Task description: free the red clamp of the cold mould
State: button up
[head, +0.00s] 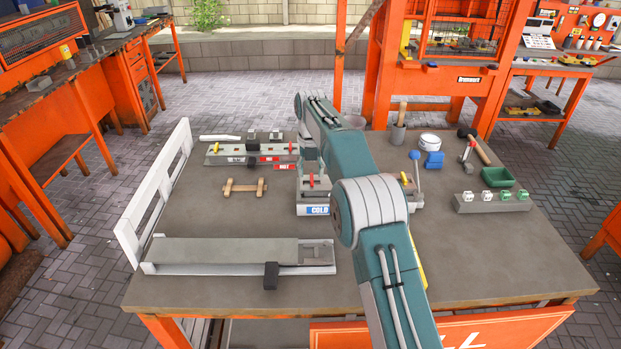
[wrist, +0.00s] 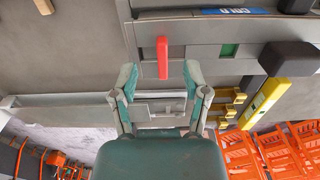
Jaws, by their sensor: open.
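The cold mould (head: 303,209) is a long grey block with a blue COLD label, near the middle of the table in the head view; my arm hides part of it. It also shows across the top of the wrist view (wrist: 200,32). Its red clamp (head: 311,181) is a small upright red handle. In the wrist view the red clamp (wrist: 162,57) lies between and slightly beyond the fingertips of my gripper (wrist: 160,77). My gripper is open, with one finger on each side of the clamp and a visible gap to both.
A second grey mould (head: 222,159) with red clamps stands behind left. A wooden piece (head: 244,187) and a long grey tray (head: 215,251) lie at left. A blue-knobbed lever (head: 415,156) rises right of the arm. The table's front right is clear.

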jog(key=shift+a+r, duration=0.1)
jog(key=shift+r, duration=2.5)
